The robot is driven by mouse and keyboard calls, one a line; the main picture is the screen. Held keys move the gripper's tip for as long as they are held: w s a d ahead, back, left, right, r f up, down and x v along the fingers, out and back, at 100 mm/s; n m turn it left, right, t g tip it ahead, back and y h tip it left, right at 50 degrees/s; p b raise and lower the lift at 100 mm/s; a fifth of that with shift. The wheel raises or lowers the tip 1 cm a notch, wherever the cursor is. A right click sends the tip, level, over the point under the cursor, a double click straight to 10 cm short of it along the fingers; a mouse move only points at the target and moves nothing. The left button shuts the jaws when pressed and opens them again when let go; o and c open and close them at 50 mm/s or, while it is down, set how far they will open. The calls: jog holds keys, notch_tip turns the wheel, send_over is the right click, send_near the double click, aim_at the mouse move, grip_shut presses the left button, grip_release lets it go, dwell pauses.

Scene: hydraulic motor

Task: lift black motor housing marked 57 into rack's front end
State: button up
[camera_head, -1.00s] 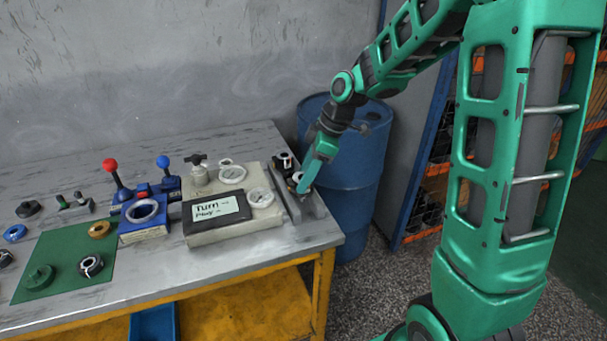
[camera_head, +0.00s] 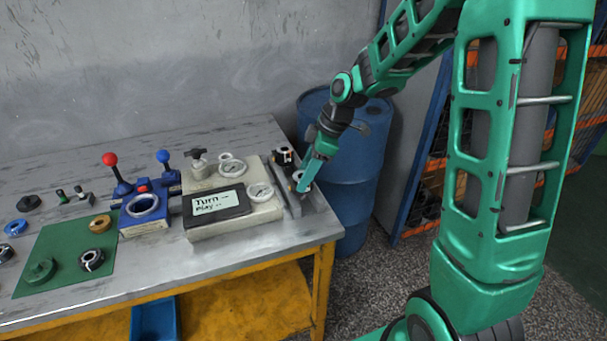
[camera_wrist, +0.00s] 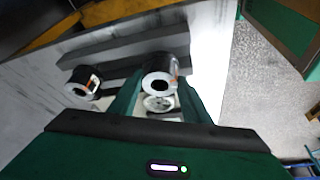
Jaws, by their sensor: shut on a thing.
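The grey rack (camera_head: 316,209) is a pair of rails at the right end of the workbench. My gripper (camera_head: 303,186) is over it, pointing down. In the wrist view, my gripper (camera_wrist: 160,92) is shut on a black motor housing (camera_wrist: 151,84) with a pale end ring and an orange mark. Its pale end also shows in the head view (camera_head: 297,176). A second black housing (camera_head: 284,156) is at the rack's far end and shows at left in the wrist view (camera_wrist: 80,83). The number 57 is not readable. I cannot tell whether the held housing touches the rack.
A pale gauge block (camera_head: 245,223) with a dark sign stands left of the rack. A blue lever fixture (camera_head: 145,220) and a green mat (camera_head: 60,245) lie farther left. A blue barrel (camera_head: 350,165) stands behind the bench's right edge. The rack's near end looks clear.

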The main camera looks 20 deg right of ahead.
jog(key=shift+f, duration=0.45)
dwell(0.3)
jog(key=o, duration=2)
jog(key=shift+r, duration=3.5)
jog(key=s+d+m+h, duration=0.1)
jog(key=s+d+m, duration=0.4)
jog(key=s, duration=0.5)
jog(key=s+d+m+g+h, duration=0.1)
jog(key=s+d+m, duration=0.5)
jog(key=s+m, duration=0.2)
jog(key=s+d+m+h, duration=0.1)
jog(key=s+d+m, duration=0.4)
jog(key=s, duration=0.8)
jog(key=shift+d+r+m+g+h, duration=0.3)
jog(key=shift+d+m+h, duration=0.1)
jog(key=shift+m, duration=0.6)
